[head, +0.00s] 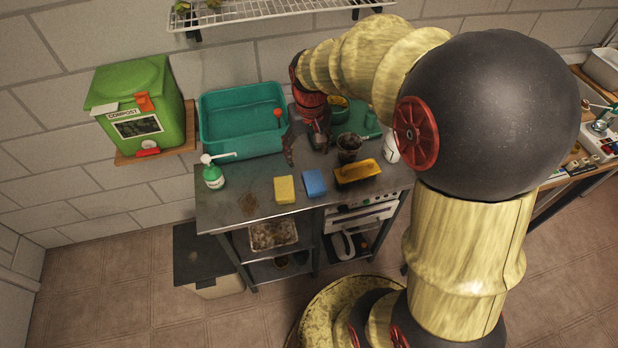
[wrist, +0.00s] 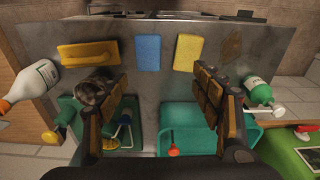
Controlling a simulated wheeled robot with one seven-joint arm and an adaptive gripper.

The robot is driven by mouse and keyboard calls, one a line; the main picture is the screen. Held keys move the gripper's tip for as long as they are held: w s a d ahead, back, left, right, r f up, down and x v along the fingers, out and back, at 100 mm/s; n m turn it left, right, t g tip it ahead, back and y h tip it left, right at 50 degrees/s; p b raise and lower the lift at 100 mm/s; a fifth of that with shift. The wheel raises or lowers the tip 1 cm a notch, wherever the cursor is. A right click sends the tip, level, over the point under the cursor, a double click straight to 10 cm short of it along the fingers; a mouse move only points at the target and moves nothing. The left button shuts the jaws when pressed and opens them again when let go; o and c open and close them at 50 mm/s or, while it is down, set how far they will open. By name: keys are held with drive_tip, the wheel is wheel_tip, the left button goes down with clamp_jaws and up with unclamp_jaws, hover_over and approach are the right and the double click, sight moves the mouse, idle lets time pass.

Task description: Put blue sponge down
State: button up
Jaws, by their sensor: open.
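The blue sponge (head: 314,183) lies flat on the metal bench near its front edge, just right of a yellow sponge (head: 284,189). In the wrist view the blue sponge (wrist: 148,52) and the yellow sponge (wrist: 187,52) lie side by side with a small gap, beyond my fingertips. My gripper (head: 305,145) is above the back part of the bench, behind the blue sponge and apart from it. In the wrist view my gripper (wrist: 160,85) is open, with nothing between its fingers.
A teal basin (head: 240,140) stands at the back left. A green-white pump bottle (head: 213,177) is at the left. The metal bench (head: 240,205) has bare room at front left.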

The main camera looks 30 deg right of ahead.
drive_tip(key=s+a+r+n+t, duration=0.1)
drive_tip(key=s+a+r+t, duration=0.1)
drive_tip(key=s+a+r, duration=0.3)
drive_tip(key=s+a+r+n+t, duration=0.1)
drive_tip(key=s+a+r+t, duration=0.1)
drive_tip(key=s+a+r, duration=0.3)
drive_tip(key=s+r, duration=0.3)
drive_tip(key=s, duration=0.4)
drive_tip(key=shift+s+a+r+n, duration=0.25)
drive_tip(key=shift+s+a+n, duration=0.05)
drive_tip(key=shift+s, duration=0.1)
drive_tip(key=shift+f, duration=0.1)
